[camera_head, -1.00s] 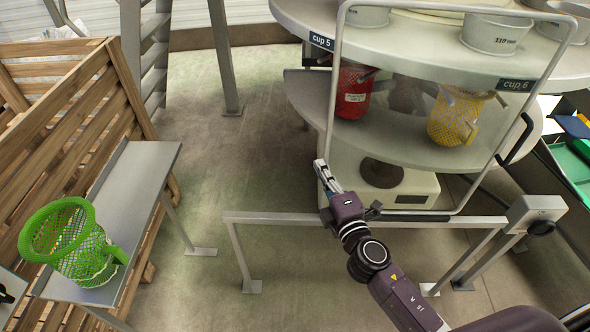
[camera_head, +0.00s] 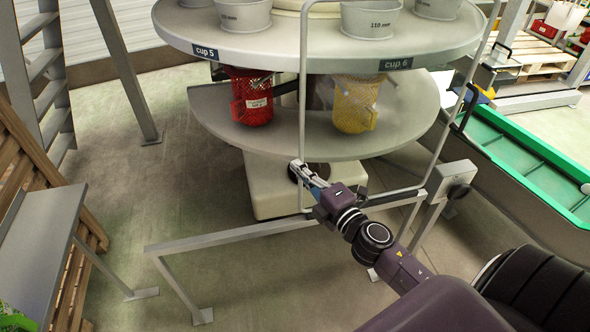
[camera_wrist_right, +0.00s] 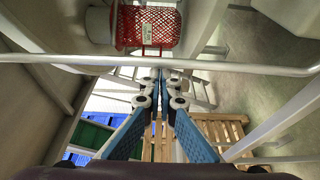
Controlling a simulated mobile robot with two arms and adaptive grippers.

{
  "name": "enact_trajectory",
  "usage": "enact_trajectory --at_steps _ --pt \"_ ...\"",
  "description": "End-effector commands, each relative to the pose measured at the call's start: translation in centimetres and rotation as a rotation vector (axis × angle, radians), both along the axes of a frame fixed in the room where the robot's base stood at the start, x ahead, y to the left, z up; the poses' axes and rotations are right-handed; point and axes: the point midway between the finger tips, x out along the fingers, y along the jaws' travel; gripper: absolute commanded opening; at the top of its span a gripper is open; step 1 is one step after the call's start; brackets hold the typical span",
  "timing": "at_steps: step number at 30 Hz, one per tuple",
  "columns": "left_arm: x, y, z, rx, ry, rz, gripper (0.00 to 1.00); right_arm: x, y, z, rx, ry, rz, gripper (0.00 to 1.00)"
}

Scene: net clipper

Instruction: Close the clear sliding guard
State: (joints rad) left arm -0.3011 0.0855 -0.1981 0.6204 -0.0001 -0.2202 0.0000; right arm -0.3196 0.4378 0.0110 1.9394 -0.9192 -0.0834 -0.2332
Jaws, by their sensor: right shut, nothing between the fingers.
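The clear guard (camera_head: 304,110) shows as a metal tube frame in front of the carousel. Its left post runs down past the red basket's right side, and its right post rises near the right rim of the carousel. My right gripper (camera_head: 298,166) is shut and empty at the lower part of the left post; the tip lies just left of it. In the wrist view a light tube (camera_wrist_right: 220,66) crosses right by the shut fingertips (camera_wrist_right: 165,73); I cannot tell whether they touch. My left gripper is not in view.
The carousel's upper plate (camera_head: 300,48) carries several cups. A red basket (camera_head: 252,98) and a yellow basket (camera_head: 355,104) hang below. A low rail (camera_head: 235,233) stands in front. A grey shelf (camera_head: 35,245) is at left, a green-edged conveyor (camera_head: 530,150) at right.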

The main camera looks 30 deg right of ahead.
Motion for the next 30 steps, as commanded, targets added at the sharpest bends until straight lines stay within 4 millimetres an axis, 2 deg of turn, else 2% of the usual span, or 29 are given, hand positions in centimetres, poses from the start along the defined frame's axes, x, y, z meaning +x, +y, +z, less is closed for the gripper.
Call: enact_trajectory --at_steps 1,8,13,24,30 --pt "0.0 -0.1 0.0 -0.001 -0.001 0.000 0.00 0.0 -0.5 -0.1 -0.003 0.003 -0.012 0.00" --pt "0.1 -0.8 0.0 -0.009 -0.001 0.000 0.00 0.0 -0.6 -0.1 -0.003 0.003 -0.015 0.00" --pt "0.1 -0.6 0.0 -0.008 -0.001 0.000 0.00 -1.2 -0.7 -0.3 0.000 0.006 -0.018 0.00" --pt "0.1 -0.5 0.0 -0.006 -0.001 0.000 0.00 -8.2 -0.5 -0.2 0.001 0.005 -0.008 0.00" --pt "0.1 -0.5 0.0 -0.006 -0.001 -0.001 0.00 -11.0 -0.5 -0.1 0.000 0.003 -0.003 0.00"
